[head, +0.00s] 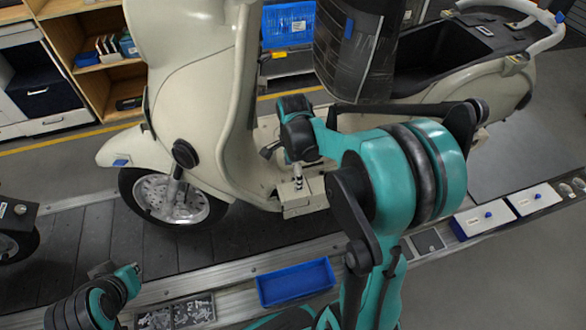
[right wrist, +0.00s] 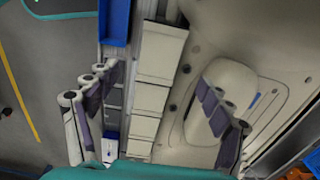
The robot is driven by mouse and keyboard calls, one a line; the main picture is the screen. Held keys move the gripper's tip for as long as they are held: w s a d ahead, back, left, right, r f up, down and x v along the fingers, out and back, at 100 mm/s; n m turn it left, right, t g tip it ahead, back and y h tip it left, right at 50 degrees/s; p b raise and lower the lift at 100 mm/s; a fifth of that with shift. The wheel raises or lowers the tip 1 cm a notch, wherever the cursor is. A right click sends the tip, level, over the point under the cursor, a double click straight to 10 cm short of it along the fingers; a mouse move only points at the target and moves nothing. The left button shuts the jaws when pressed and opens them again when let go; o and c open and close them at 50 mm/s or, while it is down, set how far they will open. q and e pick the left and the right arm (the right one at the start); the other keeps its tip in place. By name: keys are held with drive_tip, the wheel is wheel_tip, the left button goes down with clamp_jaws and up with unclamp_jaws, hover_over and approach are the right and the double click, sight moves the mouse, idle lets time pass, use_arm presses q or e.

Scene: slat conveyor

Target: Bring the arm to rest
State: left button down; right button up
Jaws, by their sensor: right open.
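My right arm reaches over the cream scooter (head: 195,85) in the head view. My right gripper (head: 297,178) is small there, over the scooter's footboard area. In the right wrist view, the right gripper (right wrist: 155,105) has its fingers spread wide, with nothing between them. Cream scooter panels (right wrist: 160,65) lie beyond the fingers; whether any finger touches them is unclear. My left arm shows at the lower left of the head view. Its end (head: 118,280) is small and folded, and its finger opening cannot be made out.
The scooter stands on the dark slat conveyor (head: 100,255). A blue tray (head: 295,283) and a tray of small metal parts (head: 175,314) sit along its near edge. White boxes (head: 484,219) stand at the right. Wooden shelves (head: 95,75) stand behind.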

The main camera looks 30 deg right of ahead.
drive_tip(key=s+a+r+n+t, duration=0.3)
drive_tip(key=s+a+r+n, duration=0.1)
drive_tip(key=n, duration=0.6)
drive_tip(key=s+a+r+n+t, duration=0.4)
drive_tip(key=s+a+n, duration=0.2)
drive_tip(key=n, duration=0.4)
drive_tip(key=shift+s+a+r+n, duration=0.25)
drive_tip(key=shift+s+r+n, duration=0.05)
drive_tip(key=shift+s, duration=0.25)
